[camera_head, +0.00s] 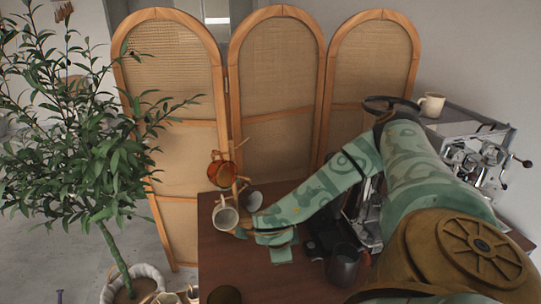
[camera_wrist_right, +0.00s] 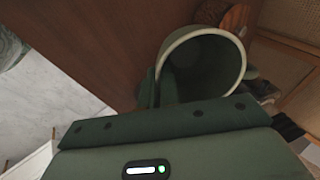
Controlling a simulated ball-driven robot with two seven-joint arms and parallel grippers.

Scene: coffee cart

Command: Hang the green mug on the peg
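The green mug (camera_head: 226,218) is at the end of my right arm in the head view, over the left part of the table, its pale open mouth toward the camera. In the right wrist view the green mug (camera_wrist_right: 238,58) is close up, mouth facing the camera. My right gripper (camera_head: 240,231) appears shut on it at the side; a green finger (camera_wrist_right: 150,88) overlaps the mug's edge, and the rest of the grip is hidden. A wooden mug stand (camera_head: 238,183) with pegs is just behind the mug. My left gripper is out of view.
An orange-brown mug (camera_head: 221,174) hangs on the stand. A pale round item (camera_head: 254,201) is beside it. A dark metal jug (camera_head: 343,265) and an espresso machine (camera_head: 465,140) with a cream mug (camera_head: 432,104) on top stand to the right. A plant (camera_head: 95,160) is left of the table.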

